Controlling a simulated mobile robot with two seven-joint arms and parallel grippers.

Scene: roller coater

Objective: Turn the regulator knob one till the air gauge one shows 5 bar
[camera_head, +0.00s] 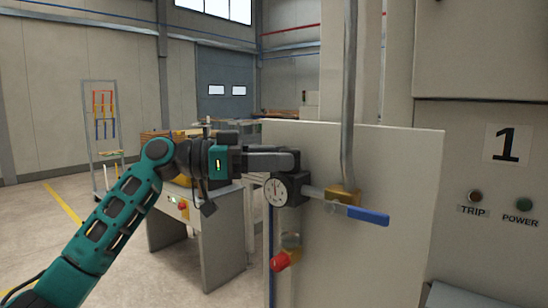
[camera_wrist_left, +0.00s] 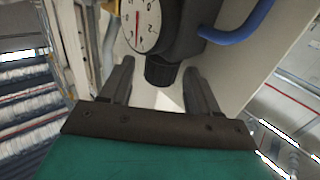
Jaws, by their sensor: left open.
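The air gauge (camera_head: 276,191) is a round white dial with a red needle on a dark regulator body (camera_head: 290,188), at the edge of the pale panel. It also shows at the top of the left wrist view (camera_wrist_left: 143,22); its exact reading cannot be made out. The regulator knob (camera_wrist_left: 160,72) is a short dark cylinder on the body. My left gripper (camera_head: 293,160) is at the top of the regulator and hides most of the knob in the head view. In the left wrist view its open fingers (camera_wrist_left: 158,68) stand on either side of the knob, with gaps visible. My right gripper is out of view.
A blue valve lever (camera_head: 368,215) sticks out right of the regulator, by a brass valve (camera_head: 343,196) and vertical pipe (camera_head: 350,90). A red knob (camera_head: 280,262) sits below. The pale panel (camera_head: 400,170) is close behind. A grey workbench (camera_head: 222,240) stands left.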

